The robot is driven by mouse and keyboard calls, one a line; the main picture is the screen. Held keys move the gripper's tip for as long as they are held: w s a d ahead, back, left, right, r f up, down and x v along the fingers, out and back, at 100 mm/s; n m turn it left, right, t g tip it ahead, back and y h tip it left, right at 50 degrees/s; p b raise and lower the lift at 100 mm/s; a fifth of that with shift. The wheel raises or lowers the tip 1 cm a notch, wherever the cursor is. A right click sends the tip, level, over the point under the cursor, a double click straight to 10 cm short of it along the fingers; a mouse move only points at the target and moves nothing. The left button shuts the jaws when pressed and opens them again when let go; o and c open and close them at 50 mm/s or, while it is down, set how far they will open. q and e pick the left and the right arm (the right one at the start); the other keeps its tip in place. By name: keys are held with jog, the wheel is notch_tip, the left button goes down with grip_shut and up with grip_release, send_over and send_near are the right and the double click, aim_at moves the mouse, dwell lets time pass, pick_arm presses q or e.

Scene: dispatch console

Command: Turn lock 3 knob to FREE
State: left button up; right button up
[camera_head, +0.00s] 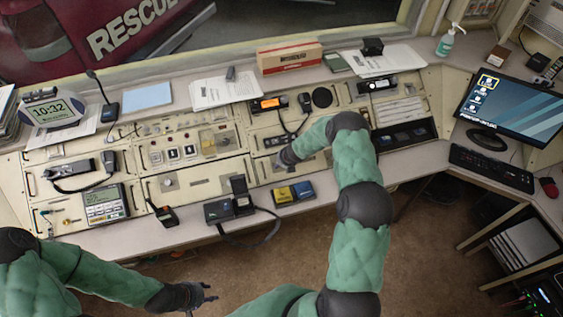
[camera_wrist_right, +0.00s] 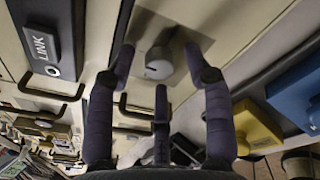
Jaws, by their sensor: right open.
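A round grey knob (camera_wrist_right: 160,62) on a square grey plate shows in the right wrist view, on the cream console panel. My right gripper (camera_wrist_right: 159,70) is open, with fingertips on both sides of the knob and a third finger below it. I cannot tell whether any finger touches it. No lock number or FREE mark is readable here. In the head view my right gripper (camera_head: 284,159) is at the console's middle, and my arm hides part of the panel. My left gripper (camera_head: 203,294) is open and empty over the floor, in front of the console.
Blue and yellow boxes (camera_head: 293,193) and a dark handset unit (camera_head: 229,208) with a looped cable lie on the console's front ledge. A box marked LINK (camera_wrist_right: 40,45) and several panel handles are close to the right gripper. A monitor (camera_head: 511,107) stands at the right.

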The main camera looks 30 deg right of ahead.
jog(key=shift+w+f, duration=0.1)
jog(key=shift+f, duration=0.05)
grip_shut()
jog(key=shift+f+m+b, duration=0.15)
jog(key=shift+m+b, duration=0.15)
jog(key=shift+b, duration=0.35)
jog(key=m+b, duration=0.5)
jog(key=b, duration=0.2)
jog(key=m+t+b, duration=0.1)
jog(key=m+b, duration=0.4)
jog(key=b, duration=0.2)
jog(key=m+b, duration=0.5)
jog(key=b, duration=0.2)
jog(key=shift+s+a+f+m+t+h, duration=0.2)
jog(key=shift+f+m+t+h, duration=0.1)
jog(key=shift+m+t, duration=0.1)
jog(key=shift+r+m+b, duration=0.25)
jog(key=shift+m+b, duration=0.75)
jog(key=shift+b, duration=0.35)
